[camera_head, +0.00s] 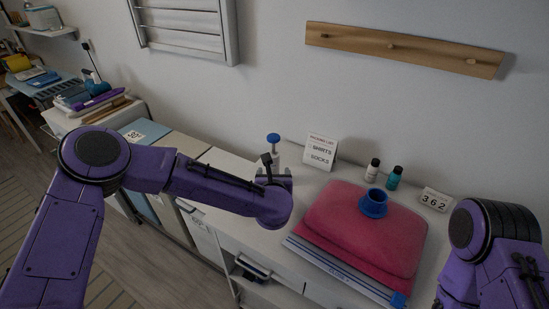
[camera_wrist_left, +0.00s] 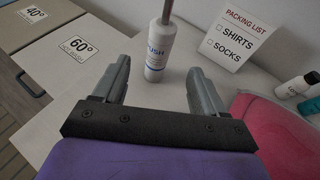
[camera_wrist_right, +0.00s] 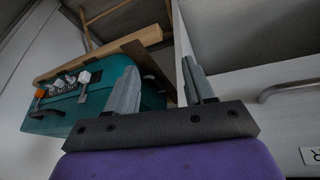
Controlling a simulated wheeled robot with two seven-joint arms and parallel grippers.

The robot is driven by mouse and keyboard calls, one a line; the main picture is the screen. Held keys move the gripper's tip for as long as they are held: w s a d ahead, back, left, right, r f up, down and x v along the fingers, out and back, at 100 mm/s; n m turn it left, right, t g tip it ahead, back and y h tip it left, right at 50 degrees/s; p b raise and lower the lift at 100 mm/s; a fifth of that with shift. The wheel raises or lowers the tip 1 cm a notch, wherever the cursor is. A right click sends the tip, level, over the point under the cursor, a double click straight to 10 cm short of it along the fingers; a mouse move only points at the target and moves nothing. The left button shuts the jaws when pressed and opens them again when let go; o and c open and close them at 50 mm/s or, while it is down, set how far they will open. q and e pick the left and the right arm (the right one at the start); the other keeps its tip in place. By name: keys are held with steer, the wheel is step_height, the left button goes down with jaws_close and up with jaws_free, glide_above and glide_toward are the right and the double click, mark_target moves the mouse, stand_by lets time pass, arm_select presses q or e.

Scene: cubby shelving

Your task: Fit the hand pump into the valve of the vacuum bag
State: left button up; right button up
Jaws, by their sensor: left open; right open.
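The hand pump, a white cylinder with a rod and a blue knob (camera_head: 273,139), stands upright on the white counter. In the left wrist view its white body (camera_wrist_left: 158,52) shows between and beyond my left fingers. My left gripper (camera_wrist_left: 158,70) is open and empty, facing the pump. The vacuum bag (camera_head: 340,225) is a plump pink bag lying on the counter to the right, with a blue ring-shaped valve (camera_head: 373,203) on top. My right gripper (camera_wrist_right: 159,66) is open and empty, low by the cabinet front; the head view shows only its arm.
A packing list card (camera_head: 320,152), two small bottles (camera_head: 394,178) and a number block (camera_head: 435,199) stand behind the bag. Labelled bins (camera_head: 150,133) are left of the counter. A teal case (camera_wrist_right: 75,108) is near my right gripper. A peg rail (camera_head: 400,48) hangs above.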

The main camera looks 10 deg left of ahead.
mark_target(274, 161)
arm_select(q)
steer(key=p+x, duration=0.1)
steer(key=x, duration=0.2)
steer(key=p+x, duration=0.2)
steer(key=x, duration=0.1)
steer(key=p+x, duration=0.1)
steer(key=x, duration=0.2)
steer(key=shift+w+r, duration=0.25)
steer(key=shift+w, duration=0.05)
steer(key=shift+w+a+f, duration=0.15)
steer(key=shift+w+f, duration=0.2)
steer(key=shift+w, duration=0.05)
steer(key=shift+r, duration=0.1)
steer(key=c, duration=1.2)
